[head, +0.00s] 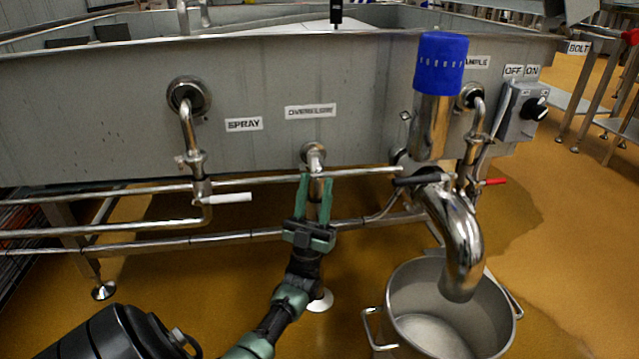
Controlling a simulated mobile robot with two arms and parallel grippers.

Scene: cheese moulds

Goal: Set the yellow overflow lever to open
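The overflow outlet (314,157) is a short steel pipe that bends down from the tank wall, under a label reading OVERFLOW (310,112). I cannot make out a yellow lever on it; my gripper and the pipe may hide it. My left gripper (315,182) reaches up from below with its two green fingers apart, one on each side of the overflow pipe as seen from here. I cannot tell whether the fingers touch anything. My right gripper is not in view.
The spray pipe with a white lever (230,197) is to the left. Horizontal rails (250,235) run below the tank (90,120).

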